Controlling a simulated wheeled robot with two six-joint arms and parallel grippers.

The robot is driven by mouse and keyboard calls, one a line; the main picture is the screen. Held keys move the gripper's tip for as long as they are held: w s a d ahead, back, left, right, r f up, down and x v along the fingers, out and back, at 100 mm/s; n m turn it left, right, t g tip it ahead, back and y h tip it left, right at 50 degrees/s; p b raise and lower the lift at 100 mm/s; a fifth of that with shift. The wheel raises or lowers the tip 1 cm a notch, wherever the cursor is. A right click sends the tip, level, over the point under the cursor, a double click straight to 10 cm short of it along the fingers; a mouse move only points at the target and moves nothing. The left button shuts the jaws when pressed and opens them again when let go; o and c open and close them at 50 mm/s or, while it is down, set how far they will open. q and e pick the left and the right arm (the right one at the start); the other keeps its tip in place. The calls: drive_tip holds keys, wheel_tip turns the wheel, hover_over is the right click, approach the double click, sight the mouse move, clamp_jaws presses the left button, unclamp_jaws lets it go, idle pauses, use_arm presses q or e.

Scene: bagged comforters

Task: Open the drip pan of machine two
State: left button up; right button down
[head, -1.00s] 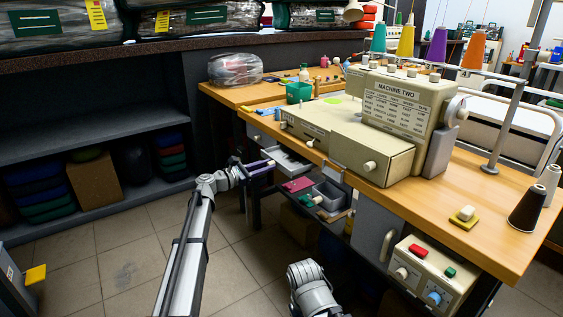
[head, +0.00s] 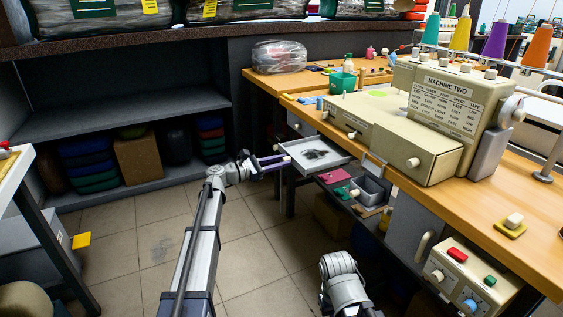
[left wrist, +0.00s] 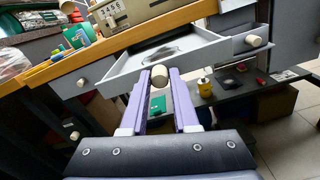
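Machine two (head: 440,108), a beige labelled sewing machine, stands on the wooden table. Below the tabletop, a pale grey drip pan (head: 338,153) is pulled out like a drawer, with a dark stain on its floor; it also shows in the left wrist view (left wrist: 205,57). Its round cream knob (left wrist: 160,76) is at the front.
A control box (head: 466,277) hangs at right. A white-topped table (head: 14,168) stands at left. The tiled floor between is clear.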

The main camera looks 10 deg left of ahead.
use_arm(q)
drive_tip(key=shift+o, duration=0.5)
drive_tip(key=v, duration=0.8)
